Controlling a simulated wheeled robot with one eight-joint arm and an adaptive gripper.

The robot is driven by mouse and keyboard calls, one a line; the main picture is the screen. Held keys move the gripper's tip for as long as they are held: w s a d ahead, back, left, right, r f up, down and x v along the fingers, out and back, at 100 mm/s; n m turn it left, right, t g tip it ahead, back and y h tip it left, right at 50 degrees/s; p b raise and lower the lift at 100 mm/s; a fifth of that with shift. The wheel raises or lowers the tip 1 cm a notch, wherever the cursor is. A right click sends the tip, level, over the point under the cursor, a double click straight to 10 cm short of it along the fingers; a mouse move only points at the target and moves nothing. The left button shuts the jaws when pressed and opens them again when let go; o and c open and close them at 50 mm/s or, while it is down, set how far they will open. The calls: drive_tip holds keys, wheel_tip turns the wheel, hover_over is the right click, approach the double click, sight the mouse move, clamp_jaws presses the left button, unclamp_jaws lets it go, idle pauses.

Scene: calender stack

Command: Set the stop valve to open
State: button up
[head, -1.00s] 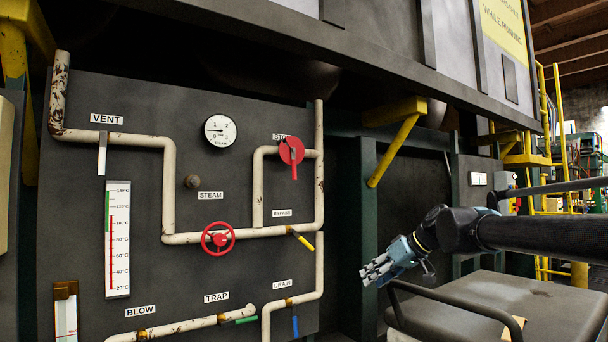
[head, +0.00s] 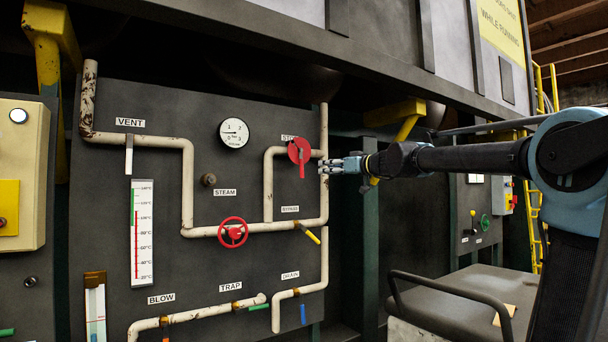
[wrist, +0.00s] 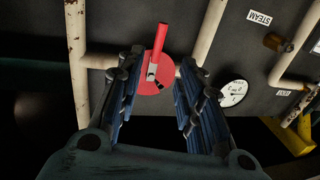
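The stop valve (head: 298,150) is a red disc with a red lever that hangs straight down in the head view, on the pipe under a partly covered STOP label (head: 288,138). In the wrist view, the red disc (wrist: 152,80) and its lever (wrist: 154,48) show between my fingers, the lever pointing up in that picture. My gripper (head: 326,167) is just right of the valve in the head view, apart from the lever. The valve's pivot is visible in the wrist view.
Cream pipes run over the dark panel (head: 110,210). A red handwheel (head: 233,233), a yellow bypass lever (head: 308,234), a gauge (head: 234,133) and a thermometer (head: 142,235) are nearby. A vertical pipe (head: 324,205) stands close to my gripper. A railed bench (head: 450,305) is below right.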

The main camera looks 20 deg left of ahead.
sight(302, 170)
drive_tip(key=x, duration=1.4)
drive_tip(key=shift+w+a+f, duration=0.1)
drive_tip(key=shift+w+a, duration=0.1)
drive_tip(key=shift+w, duration=0.1)
clamp_jaws()
